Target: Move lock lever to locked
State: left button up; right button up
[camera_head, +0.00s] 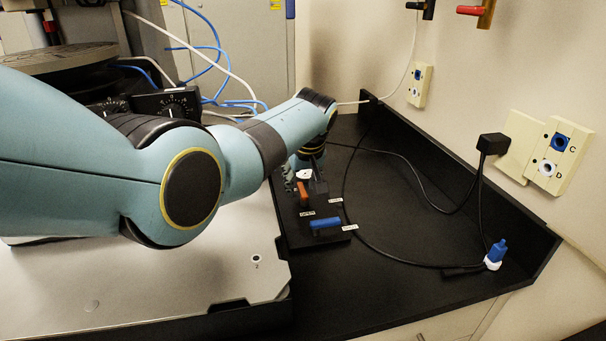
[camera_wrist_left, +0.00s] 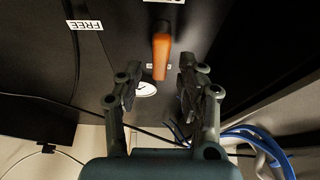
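An orange lever (camera_head: 303,191) stands on a dark panel with small white labels, near the far end of my left arm. In the left wrist view the orange lever (camera_wrist_left: 161,56) appears between the two fingers of my left gripper (camera_wrist_left: 161,72), with gaps on both sides. A label reading FREE (camera_wrist_left: 84,25) is off to its left in that view. My left gripper (camera_head: 308,178) is open and close to the lever; its fingers are partly hidden in the head view. A blue lever (camera_head: 325,224) sits nearer on the same panel. My right gripper is not in view.
A black cable (camera_head: 349,192) curves over the black bench beside the panel. A blue-and-white plug (camera_head: 495,254) lies at the right. The bench right of the panel is mostly clear.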

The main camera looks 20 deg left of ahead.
pick_arm(q)
jog(key=v, duration=1.2)
jog(key=shift+f, duration=0.1)
